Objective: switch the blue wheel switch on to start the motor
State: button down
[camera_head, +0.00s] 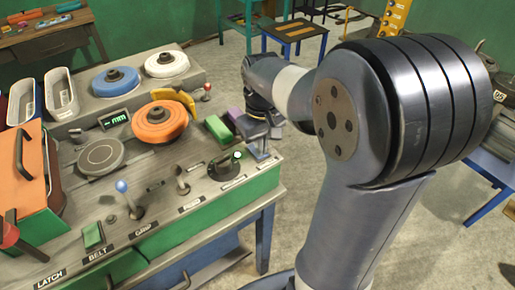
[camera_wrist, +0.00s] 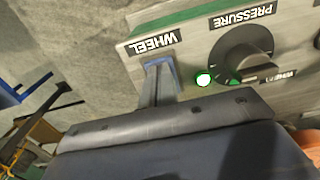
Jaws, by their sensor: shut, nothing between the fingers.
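The blue wheel switch (camera_wrist: 174,70) sits beside the WHEEL label in the wrist view, at the console's corner. It is largely covered by my narrow grey fingers, so its lever position cannot be made out. My gripper (camera_wrist: 153,82) is shut and empty, with its fingers at the switch; whether they touch it is unclear. In the head view my gripper (camera_head: 261,146) is at the console's right front corner. A green lamp (camera_wrist: 203,78) beside the switch is lit.
The PRESSURE knob (camera_wrist: 243,50) is close beside the switch. On the console are an orange wheel (camera_head: 158,121), a blue wheel (camera_head: 115,82), a white wheel (camera_head: 166,65), a green block (camera_head: 217,128) and several levers. Open floor lies right of the console.

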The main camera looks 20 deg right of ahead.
notch_tip(320, 180, up, 7)
jog(key=p, duration=0.6)
jog(key=shift+f, duration=0.1)
dwell(0.5)
notch_tip(320, 180, down, 7)
jog(key=b, duration=0.6)
jog(key=shift+r, duration=0.2)
jog(key=shift+r, duration=0.1)
